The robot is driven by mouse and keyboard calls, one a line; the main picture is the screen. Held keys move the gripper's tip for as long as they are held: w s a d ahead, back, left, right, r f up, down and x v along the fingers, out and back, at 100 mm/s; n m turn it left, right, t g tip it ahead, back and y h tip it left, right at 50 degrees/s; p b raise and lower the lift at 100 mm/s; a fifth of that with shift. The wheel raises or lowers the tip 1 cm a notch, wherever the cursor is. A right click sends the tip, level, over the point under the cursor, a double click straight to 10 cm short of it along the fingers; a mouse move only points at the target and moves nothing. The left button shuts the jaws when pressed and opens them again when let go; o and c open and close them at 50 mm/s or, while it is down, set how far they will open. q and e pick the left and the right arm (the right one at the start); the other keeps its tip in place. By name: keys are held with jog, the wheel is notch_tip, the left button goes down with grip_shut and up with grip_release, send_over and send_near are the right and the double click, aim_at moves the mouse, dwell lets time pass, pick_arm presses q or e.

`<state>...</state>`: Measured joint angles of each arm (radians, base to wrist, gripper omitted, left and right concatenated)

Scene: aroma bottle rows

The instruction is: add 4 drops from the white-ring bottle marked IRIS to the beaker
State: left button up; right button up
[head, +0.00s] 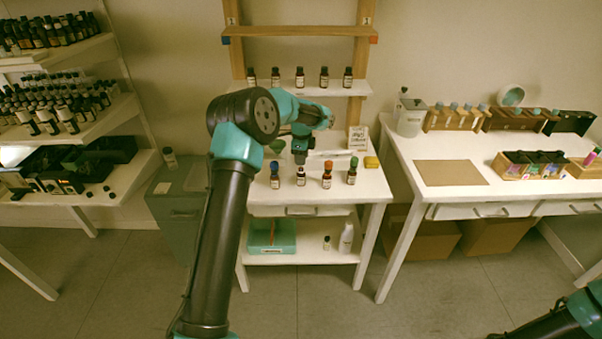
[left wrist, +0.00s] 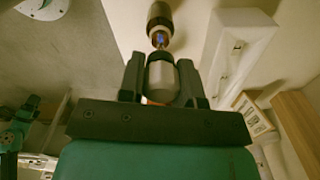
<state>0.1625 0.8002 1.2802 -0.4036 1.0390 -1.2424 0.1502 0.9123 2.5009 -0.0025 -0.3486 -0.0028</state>
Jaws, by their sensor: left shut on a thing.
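Several small bottles stand in a row at the front of the middle table. The second from left has a white ring (head: 301,175); its label is too small to read. My left gripper (head: 300,156) points down directly above it. In the left wrist view its fingers (left wrist: 162,77) are shut on a pale grey dropper top, with dark amber glass (left wrist: 158,15) in line beyond it. I cannot tell whether the dropper is seated in the bottle. I cannot clearly make out the beaker behind my arm.
Blue-capped (head: 275,176), orange-capped (head: 327,176) and green-capped (head: 352,172) bottles stand close beside it. A white tray (head: 336,153), a card (head: 357,137) and a yellow block (head: 371,162) lie behind. More bottles stand on the shelf (head: 330,89).

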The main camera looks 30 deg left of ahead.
pick_arm(q)
jog(key=shift+r, duration=2.8)
jog(key=s+a+r, duration=0.1)
jog(key=s+a, duration=0.5)
jog(key=a, duration=0.3)
jog(key=s+a+r, duration=0.2)
jog(key=s+a, duration=0.4)
jog(key=a, duration=0.3)
jog(key=shift+s+r, duration=0.2)
jog(key=shift+r, duration=0.1)
jog(key=shift+a+f, duration=0.1)
jog(key=shift+f, duration=0.1)
jog(key=shift+f, duration=1.7)
